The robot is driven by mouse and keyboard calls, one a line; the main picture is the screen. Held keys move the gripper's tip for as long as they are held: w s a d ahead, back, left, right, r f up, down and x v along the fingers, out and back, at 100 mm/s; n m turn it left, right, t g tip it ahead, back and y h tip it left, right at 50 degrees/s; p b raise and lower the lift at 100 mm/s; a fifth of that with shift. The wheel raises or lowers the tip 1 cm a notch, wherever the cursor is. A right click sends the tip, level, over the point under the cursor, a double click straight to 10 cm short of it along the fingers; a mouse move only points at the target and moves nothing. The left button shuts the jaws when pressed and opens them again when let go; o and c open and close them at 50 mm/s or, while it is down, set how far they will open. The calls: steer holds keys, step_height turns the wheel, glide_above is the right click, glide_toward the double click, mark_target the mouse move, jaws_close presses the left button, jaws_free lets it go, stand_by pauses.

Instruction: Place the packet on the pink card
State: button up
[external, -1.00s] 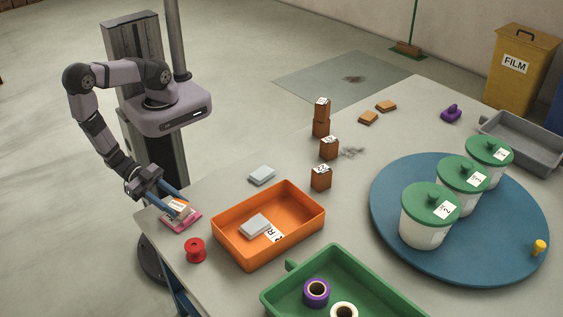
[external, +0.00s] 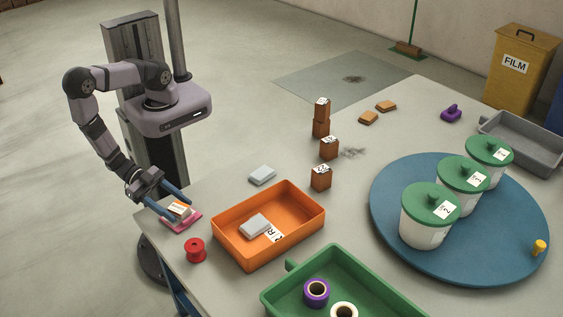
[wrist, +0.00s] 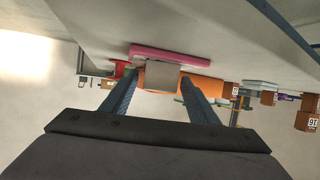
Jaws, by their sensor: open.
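The packet (external: 179,209), a small white and brown piece with an orange mark, lies on the pink card (external: 190,225) at the table's near left corner. In the wrist view the packet (wrist: 162,75) shows as a grey face against the pink card (wrist: 170,53). My gripper (external: 177,206) is open, with its two blue fingers apart on either side of the packet. In the wrist view the fingers of my gripper (wrist: 160,83) also stand apart, with the packet between and beyond their tips. Whether a finger touches it I cannot tell.
A red spool (external: 195,250) stands close in front of the card. An orange tray (external: 228,243) holding a grey block is just to the right. Another grey block (external: 262,175) lies behind it. A green tray (external: 292,300) is at the front. Bare table lies behind the card.

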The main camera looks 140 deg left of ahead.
steer(key=v, duration=1.2)
steer(key=shift+a+r, duration=0.1)
steer(key=shift+r, duration=0.1)
steer(key=w+d+f+g+h, duration=0.2)
steer(key=w+d, duration=0.1)
steer(key=shift+w+d+g, duration=0.15)
steer(key=shift+d+g, duration=0.1)
steer(key=shift+g, duration=0.15)
steer(key=w+d+g+h, duration=0.2)
steer(key=w+d, duration=0.1)
steer(key=shift+w+d+h, duration=0.1)
steer(key=shift+w+h, duration=0.1)
steer(key=shift+h, duration=0.1)
steer(key=w+a+r+m+g+h, duration=0.3)
steer(key=a+r+g, duration=0.2)
steer(key=a+r, duration=0.35)
steer(key=s+a+r+g+y, duration=0.1)
steer(key=s+a, duration=0.2)
steer(key=a, duration=0.5)
steer(key=s+a+r+m+g+y, duration=0.1)
steer(key=s+a, duration=0.3)
steer(key=a, duration=0.4)
steer(key=shift+r+m+g, duration=0.3)
steer(key=shift+r+g, duration=0.1)
steer(key=shift+r, duration=0.15)
